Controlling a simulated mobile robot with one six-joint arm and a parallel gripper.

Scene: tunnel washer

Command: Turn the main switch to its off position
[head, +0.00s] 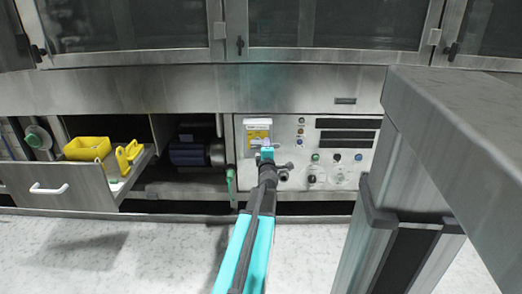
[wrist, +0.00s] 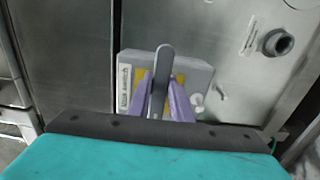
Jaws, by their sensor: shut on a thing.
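The main switch (wrist: 192,72) is a grey box with a yellow plate and a small label on its left side, in the wrist view. Its grey lever (wrist: 162,62) stands upright in that picture, in front of the yellow plate. My gripper (wrist: 160,92) has its two purple fingers on either side of the lever, shut on it. In the head view my gripper (head: 267,153) is at the control panel, just below a yellow and white plate (head: 257,134). The arm and gripper hide part of the switch there.
The control panel (head: 296,132) has dark displays, buttons and knobs right of my gripper. A round dark knob (wrist: 278,42) sits right of the switch. An open drawer (head: 60,187) with yellow items sticks out at left. A grey post and tabletop (head: 460,110) stand close at right.

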